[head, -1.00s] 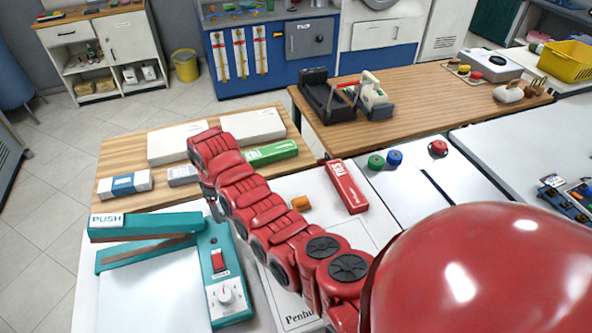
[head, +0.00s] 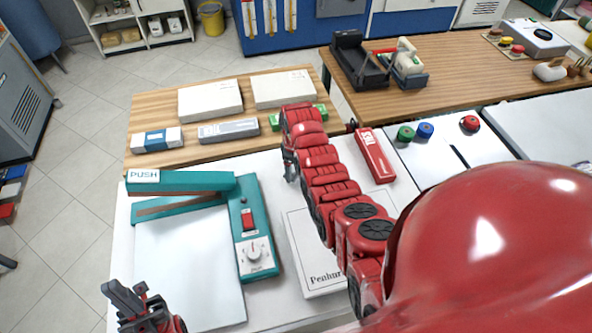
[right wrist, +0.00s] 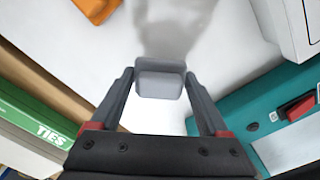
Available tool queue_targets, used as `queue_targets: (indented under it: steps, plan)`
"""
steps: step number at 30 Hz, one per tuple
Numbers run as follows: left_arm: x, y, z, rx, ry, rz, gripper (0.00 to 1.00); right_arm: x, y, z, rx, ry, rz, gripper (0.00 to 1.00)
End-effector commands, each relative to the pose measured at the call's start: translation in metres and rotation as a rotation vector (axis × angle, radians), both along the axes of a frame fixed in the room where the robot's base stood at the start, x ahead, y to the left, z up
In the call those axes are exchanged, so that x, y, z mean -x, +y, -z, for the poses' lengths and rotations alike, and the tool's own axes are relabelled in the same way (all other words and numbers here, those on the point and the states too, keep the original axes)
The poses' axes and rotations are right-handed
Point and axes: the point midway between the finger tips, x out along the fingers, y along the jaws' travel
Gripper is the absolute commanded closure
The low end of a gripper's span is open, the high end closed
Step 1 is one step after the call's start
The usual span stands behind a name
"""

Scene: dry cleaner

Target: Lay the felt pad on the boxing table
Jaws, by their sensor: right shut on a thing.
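My right gripper (right wrist: 160,108) is shut on a small light-grey block, likely the felt pad (right wrist: 160,80), held between its fingertips. In the head view the right gripper (head: 291,168) hangs over the white table, near the wooden table's front edge; the pad cannot be made out there. The wooden table (head: 168,110), likely the boxing table, carries flat white boxes (head: 210,98) and stands beyond the white table. My left gripper (head: 128,298) is at the lower left by the teal sealer; its jaw gap is unclear.
The teal sealer (head: 252,225) stands left of my right arm on the white table (head: 120,255). A green TIES box (right wrist: 38,128), a blue-white box (head: 157,140) and a grey box (head: 229,131) lie on the wooden table. A red box (head: 375,155) and an orange item (right wrist: 97,8) are nearby.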

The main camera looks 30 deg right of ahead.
Motion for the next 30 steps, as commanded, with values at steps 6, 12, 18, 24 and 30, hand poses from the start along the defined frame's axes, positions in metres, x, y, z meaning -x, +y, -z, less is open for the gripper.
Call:
queue_targets:
  steps: [6,12,18,24,30]
  plan:
    - [0.0,0.0,-0.006,0.0,0.0,0.0,1.0,0.0,0.0,0.02,-0.001,0.005,0.0,0.73]
    - [0.0,0.0,-0.007,0.0,0.0,0.0,1.0,0.001,0.0,0.031,0.0,0.004,0.0,0.73]
    - [0.0,0.0,-0.007,0.0,0.0,0.0,1.0,0.001,0.0,0.031,0.0,0.001,0.0,0.73]
    - [0.0,0.0,-0.002,0.0,0.0,0.0,1.0,0.001,0.0,0.036,0.0,0.001,0.0,0.73]
    - [0.0,0.0,-0.004,0.0,0.0,0.0,1.0,0.001,0.0,0.034,0.0,0.001,0.0,0.0]
